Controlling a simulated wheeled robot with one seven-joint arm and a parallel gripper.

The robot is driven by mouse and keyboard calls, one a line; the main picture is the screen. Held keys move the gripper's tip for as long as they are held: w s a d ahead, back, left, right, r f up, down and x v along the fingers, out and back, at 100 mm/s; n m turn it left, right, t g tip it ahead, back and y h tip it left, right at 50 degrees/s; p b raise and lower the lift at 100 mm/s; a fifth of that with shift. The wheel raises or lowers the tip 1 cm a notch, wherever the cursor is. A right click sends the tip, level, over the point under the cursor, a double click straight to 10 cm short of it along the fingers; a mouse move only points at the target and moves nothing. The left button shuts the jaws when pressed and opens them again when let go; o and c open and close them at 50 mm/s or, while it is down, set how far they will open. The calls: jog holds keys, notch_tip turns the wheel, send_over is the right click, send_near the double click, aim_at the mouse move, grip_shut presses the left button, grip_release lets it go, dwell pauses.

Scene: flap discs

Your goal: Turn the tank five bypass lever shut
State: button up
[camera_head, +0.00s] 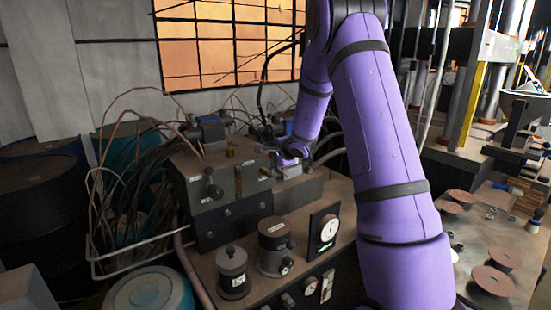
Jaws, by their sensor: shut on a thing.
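My purple arm reaches from the upper right down to a dark metal valve block (215,188) on the bench. My gripper (285,166) is small and partly hidden at the block's right end, beside small label plates (265,171). It is shut on a small part there, which looks like a lever. The fingers and wrist hide most of this lever, so its angle cannot be told. The label writing is too small to read, so I cannot tell which plate is for tank five.
Cables and hoses (130,175) crowd the block's left and back. A round gauge (329,228) and grey cylinders (274,246) stand in front. Reddish flap discs (493,280) lie on the right bench. Dark drums (35,215) stand at left.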

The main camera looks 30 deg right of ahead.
jog(key=shift+w+a, duration=0.1)
jog(key=shift+a, duration=0.1)
dwell(0.3)
jog(key=o, duration=1.3)
jog(key=shift+w+f, duration=0.1)
jog(key=shift+w, duration=0.05)
jog(key=shift+s+d+r, duration=0.1)
jog(key=shift+s+r, duration=0.1)
jog(key=shift+s, duration=0.15)
jog(key=v, duration=1)
jog(key=shift+s, duration=0.1)
